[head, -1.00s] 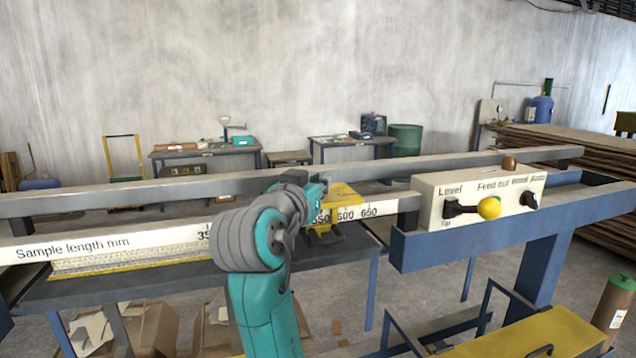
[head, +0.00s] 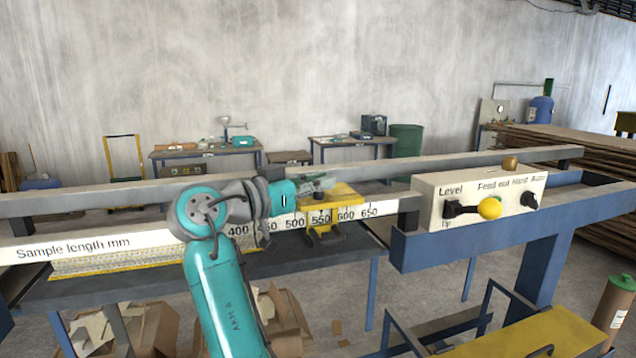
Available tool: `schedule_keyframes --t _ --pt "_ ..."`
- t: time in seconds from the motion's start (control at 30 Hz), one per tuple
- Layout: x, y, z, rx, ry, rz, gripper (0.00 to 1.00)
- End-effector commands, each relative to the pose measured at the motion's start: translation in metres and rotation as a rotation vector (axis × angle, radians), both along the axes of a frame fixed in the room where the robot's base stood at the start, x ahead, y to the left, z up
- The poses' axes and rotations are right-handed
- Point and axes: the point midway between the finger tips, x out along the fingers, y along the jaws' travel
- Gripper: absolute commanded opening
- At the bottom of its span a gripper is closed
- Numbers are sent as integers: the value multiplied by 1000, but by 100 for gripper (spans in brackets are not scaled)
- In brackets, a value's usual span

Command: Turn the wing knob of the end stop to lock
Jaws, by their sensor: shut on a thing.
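The yellow end stop (head: 345,200) sits on the white length scale (head: 190,236), around the 550 to 600 marks. My gripper (head: 324,184) is at the top of the end stop, reaching in from the left. It is shut on the wing knob, which is too small and too covered by the fingers to make out its angle. A yellow lower part of the end stop hangs in front of the scale.
A grey rail (head: 100,200) runs behind the scale. A white control box (head: 480,200) with a yellow-knobbed lever (head: 489,208) stands to the right on a blue frame (head: 480,245). A dark table (head: 140,285) lies below the scale.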

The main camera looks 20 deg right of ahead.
Motion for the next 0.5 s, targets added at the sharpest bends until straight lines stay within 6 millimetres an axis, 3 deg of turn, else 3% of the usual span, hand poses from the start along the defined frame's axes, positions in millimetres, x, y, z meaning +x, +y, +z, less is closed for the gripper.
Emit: schedule_keyframes --t 0.3,0.33,0.4,0.5 --pt "0 0 -1 2 2 -2 0" --pt "0 0 -1 2 2 -2 19" --pt "0 0 -1 1 2 -1 37" --pt "0 0 -1 1 2 -1 40"
